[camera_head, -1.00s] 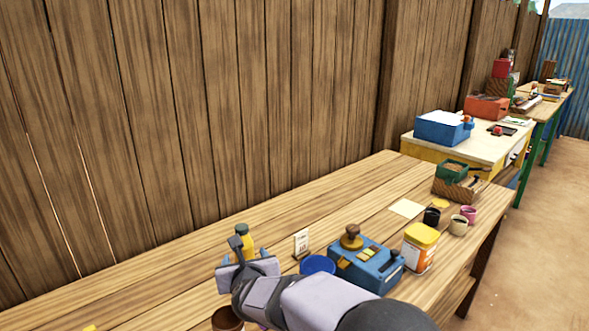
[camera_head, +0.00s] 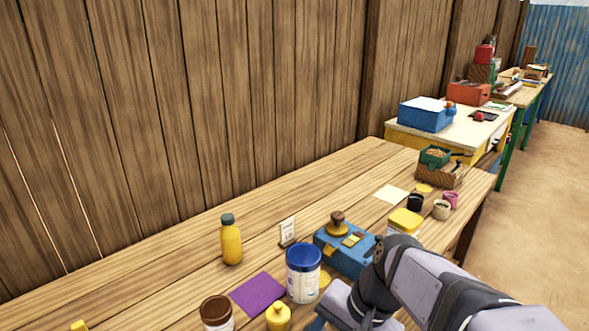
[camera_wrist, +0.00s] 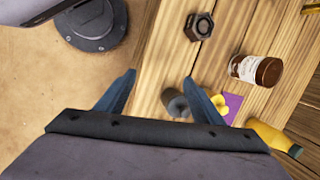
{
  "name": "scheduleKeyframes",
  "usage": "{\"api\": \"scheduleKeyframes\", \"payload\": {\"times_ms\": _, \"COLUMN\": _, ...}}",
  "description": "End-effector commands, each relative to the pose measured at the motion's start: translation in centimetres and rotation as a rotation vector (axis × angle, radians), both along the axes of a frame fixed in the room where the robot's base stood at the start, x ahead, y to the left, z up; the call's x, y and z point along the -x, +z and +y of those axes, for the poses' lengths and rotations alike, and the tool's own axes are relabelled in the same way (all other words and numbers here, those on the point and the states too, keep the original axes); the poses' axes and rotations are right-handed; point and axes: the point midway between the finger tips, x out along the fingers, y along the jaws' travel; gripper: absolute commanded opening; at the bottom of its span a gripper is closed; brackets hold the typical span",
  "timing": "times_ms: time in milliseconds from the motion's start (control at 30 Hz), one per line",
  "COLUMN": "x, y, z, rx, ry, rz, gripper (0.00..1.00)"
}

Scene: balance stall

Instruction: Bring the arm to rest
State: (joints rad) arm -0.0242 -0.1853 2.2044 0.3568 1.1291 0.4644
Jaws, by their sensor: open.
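My gripper (camera_wrist: 160,88) is open, with its two blue fingers spread and nothing between them. In the head view my arm (camera_head: 420,285) reaches in from the lower right, and the gripper end hangs low at the table's front, its fingers partly cut off by the lower edge. In the wrist view the fingers point over the table edge, with sandy ground to the left and wood to the right. A small grey cylinder (camera_wrist: 174,102) shows just beside the right finger. I cannot tell the height between them.
On the table (camera_head: 150,292) stand a yellow bottle (camera_head: 231,243), a blue-lidded jar (camera_head: 303,275), a brown-lidded jar (camera_head: 216,313), a yellow weight (camera_head: 278,317), a purple mat (camera_head: 258,293) and a blue scale (camera_head: 345,255). A dark hex nut (camera_wrist: 199,26) lies near the edge. A plank fence stands behind.

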Motion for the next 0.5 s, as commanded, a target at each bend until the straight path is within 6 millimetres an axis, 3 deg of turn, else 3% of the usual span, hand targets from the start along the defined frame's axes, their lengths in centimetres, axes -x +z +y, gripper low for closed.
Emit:
{"api": "scheduleKeyframes", "payload": {"times_ms": 100, "x": 2.7, "y": -2.3, "z": -2.7, "rx": 0.068, "ry": 0.154, "rz": 0.024, "gripper": 0.61}}
{"api": "scheduleKeyframes", "payload": {"times_ms": 200, "x": 4.3, "y": -5.0, "z": -4.9, "rx": 0.135, "ry": 0.283, "rz": 0.024, "gripper": 0.61}}
{"api": "scheduleKeyframes", "payload": {"times_ms": 500, "x": 5.3, "y": -12.7, "z": -8.5, "rx": 0.304, "ry": 0.573, "rz": -0.067, "gripper": 0.61}}
